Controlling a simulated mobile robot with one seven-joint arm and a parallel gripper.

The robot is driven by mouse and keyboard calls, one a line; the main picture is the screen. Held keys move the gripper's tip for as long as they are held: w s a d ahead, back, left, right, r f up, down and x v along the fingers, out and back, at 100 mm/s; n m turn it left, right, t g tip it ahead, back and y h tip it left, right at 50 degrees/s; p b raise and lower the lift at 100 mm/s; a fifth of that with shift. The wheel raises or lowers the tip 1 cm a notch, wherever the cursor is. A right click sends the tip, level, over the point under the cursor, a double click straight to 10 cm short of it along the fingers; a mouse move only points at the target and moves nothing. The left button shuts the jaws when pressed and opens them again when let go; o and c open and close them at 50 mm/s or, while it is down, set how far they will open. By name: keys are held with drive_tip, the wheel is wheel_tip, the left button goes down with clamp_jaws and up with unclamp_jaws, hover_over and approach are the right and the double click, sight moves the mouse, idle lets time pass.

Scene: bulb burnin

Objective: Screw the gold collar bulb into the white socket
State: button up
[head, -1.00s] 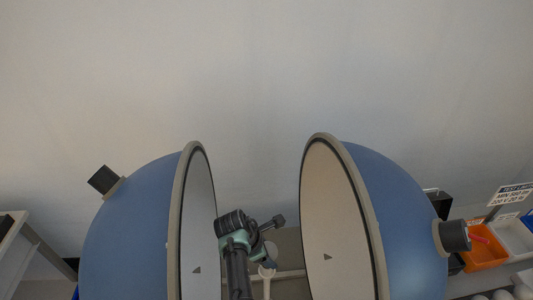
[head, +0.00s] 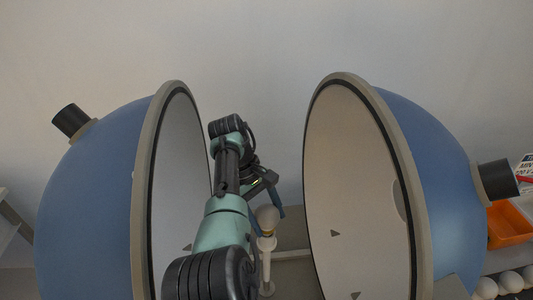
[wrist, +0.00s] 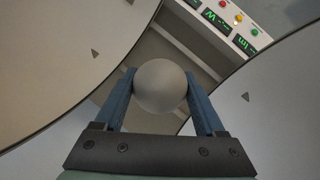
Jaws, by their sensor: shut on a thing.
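The bulb, a frosted round globe (wrist: 160,87), sits between the two blue fingers of my gripper (wrist: 160,76) in the wrist view. My gripper is shut on it. In the head view the bulb (head: 267,219) is upright at the top of a pale upright post with the white socket (head: 266,246), between the two half-spheres. The bulb's base is in line with the post top.
Open blue half-spheres with pale insides stand left (head: 95,200) and right (head: 425,190), close around my arm. A panel with green displays and coloured buttons (wrist: 232,30) lies beyond the bulb. An orange bin (head: 508,226) and several white bulbs (head: 508,281) are at the right.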

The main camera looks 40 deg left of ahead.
drive_tip(key=m+b, duration=0.1)
drive_tip(key=b, duration=0.1)
drive_tip(key=f+m+g+b, duration=0.1)
drive_tip(key=b, duration=0.1)
drive_tip(key=shift+w+d, duration=0.1)
drive_tip(key=shift+d, duration=0.2)
drive_tip(key=shift+r+m+b, duration=0.3)
drive_tip(key=shift+r+m, duration=0.05)
drive_tip(key=shift+m, duration=0.15)
drive_tip(key=shift+d, duration=0.1)
drive_tip(key=o, duration=1.2)
drive_tip(key=shift+o, duration=0.2)
drive_tip(key=shift+r, duration=0.1)
